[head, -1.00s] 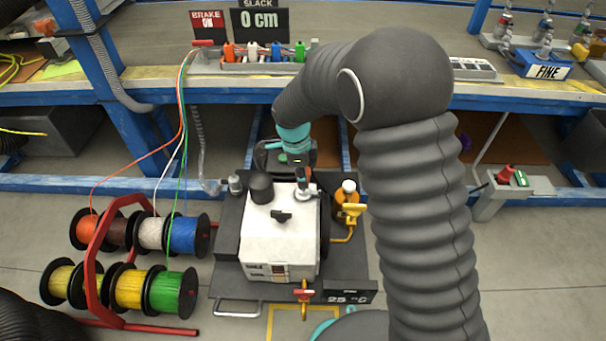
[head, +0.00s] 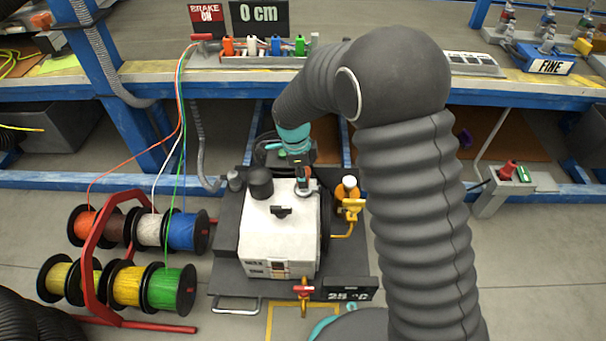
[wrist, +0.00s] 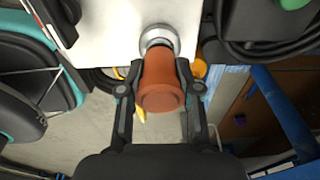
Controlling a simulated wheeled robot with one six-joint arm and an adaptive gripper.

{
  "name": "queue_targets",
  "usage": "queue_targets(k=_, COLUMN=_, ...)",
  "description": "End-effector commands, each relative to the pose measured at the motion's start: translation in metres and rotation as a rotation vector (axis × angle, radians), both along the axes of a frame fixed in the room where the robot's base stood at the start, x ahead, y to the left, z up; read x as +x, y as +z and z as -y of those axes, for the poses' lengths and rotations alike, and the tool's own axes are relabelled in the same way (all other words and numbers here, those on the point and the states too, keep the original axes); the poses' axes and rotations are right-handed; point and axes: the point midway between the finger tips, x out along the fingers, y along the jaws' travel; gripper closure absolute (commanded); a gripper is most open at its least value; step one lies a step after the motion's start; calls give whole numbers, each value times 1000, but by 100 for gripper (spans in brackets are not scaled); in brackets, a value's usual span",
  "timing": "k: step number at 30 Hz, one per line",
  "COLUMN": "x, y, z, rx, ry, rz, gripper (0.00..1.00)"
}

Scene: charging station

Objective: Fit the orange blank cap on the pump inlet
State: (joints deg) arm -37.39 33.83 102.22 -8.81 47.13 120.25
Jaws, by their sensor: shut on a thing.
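The orange blank cap (wrist: 163,88) sits between the two fingertips of my gripper (wrist: 160,90) in the wrist view; the fingers are shut on its sides. The silver pump inlet (wrist: 158,36) stands on the white pump body directly beyond the cap. The cap overlaps its near edge in the picture, so I cannot tell whether they touch. In the head view my gripper (head: 303,178) is over the back right of the white pump (head: 280,232), and the cap and inlet are too small and covered to make out well.
A black knob (head: 261,182) stands at the pump's back left, and an amber bottle with a yellow valve (head: 352,208) is close on its right. Cable reels (head: 150,288) are to the left. The blue-framed bench (head: 400,95) runs behind.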

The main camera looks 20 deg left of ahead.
Motion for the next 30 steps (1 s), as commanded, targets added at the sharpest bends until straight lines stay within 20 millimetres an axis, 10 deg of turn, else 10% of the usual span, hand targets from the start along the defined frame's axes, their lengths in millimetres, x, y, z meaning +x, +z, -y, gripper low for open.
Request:
queue_targets(k=9, x=0, y=-8, z=0, rx=0, ry=0, rz=0, gripper=96)
queue_targets(k=10, x=0, y=-7, z=0, rx=0, ry=0, rz=0, gripper=59)
queue_targets(k=13, x=0, y=-6, z=0, rx=0, ry=0, rz=0, gripper=38)
queue_targets(k=30, x=0, y=24, z=-4, rx=4, ry=1, rz=4, gripper=38)
